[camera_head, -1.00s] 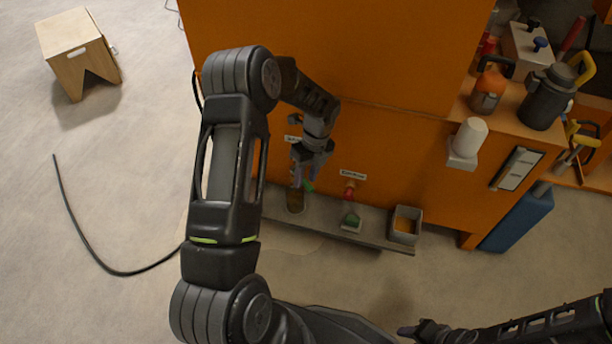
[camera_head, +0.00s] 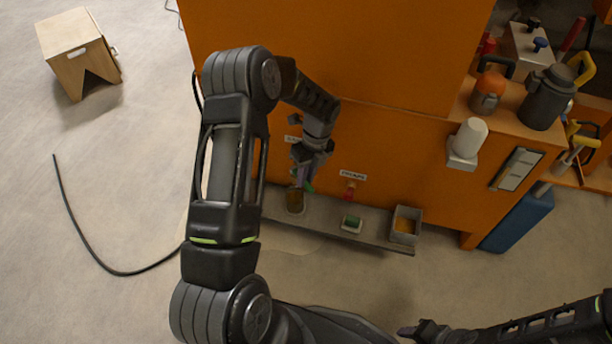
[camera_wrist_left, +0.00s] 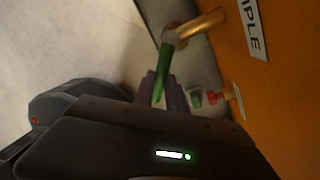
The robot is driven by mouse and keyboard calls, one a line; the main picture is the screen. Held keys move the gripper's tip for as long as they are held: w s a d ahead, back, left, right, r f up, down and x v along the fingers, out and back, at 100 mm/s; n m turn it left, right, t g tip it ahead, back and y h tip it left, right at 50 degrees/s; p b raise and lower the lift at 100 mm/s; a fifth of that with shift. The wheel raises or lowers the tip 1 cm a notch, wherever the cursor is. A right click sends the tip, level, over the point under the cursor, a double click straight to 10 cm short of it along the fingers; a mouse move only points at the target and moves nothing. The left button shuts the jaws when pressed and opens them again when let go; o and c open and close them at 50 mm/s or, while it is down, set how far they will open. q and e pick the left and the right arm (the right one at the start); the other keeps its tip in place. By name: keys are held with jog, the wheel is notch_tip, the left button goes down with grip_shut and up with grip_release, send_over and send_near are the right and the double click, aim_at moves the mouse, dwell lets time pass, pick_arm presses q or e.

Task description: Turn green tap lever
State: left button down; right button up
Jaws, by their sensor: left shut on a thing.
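The green tap lever (camera_wrist_left: 162,70) shows in the left wrist view, hanging from a brass tap spout (camera_wrist_left: 200,28) on the orange wall. My left gripper (camera_wrist_left: 163,92) is shut on the lever's lower end, its fingers on both sides of it. In the head view the left gripper (camera_head: 303,176) is in front of the orange cabinet, above a brown cup (camera_head: 295,201), and a bit of the green lever (camera_head: 309,187) shows beside the fingers. The tap body is hidden there. My right gripper (camera_head: 408,331) is low at the bottom right, away from the taps; its jaws are unclear.
A red tap (camera_head: 349,189) stands right of the lever. The grey shelf (camera_head: 328,222) below holds a small green-filled tray (camera_head: 351,223) and a grey bin (camera_head: 405,224). A white holder (camera_head: 464,148) juts from the orange cabinet (camera_head: 330,50).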

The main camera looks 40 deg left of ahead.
dwell(0.6)
pick_arm(q)
jog(key=w+n, duration=0.1)
jog(key=n, duration=0.1)
jog(key=w+n, duration=0.1)
jog(key=n, duration=0.1)
jog(key=shift+d+h+p, duration=0.1)
jog(key=shift+h+p, duration=0.2)
jog(key=shift+h, duration=0.1)
jog(key=c, duration=1.3)
grip_release()
jog(key=shift+c, duration=0.2)
jog(key=shift+r, duration=0.1)
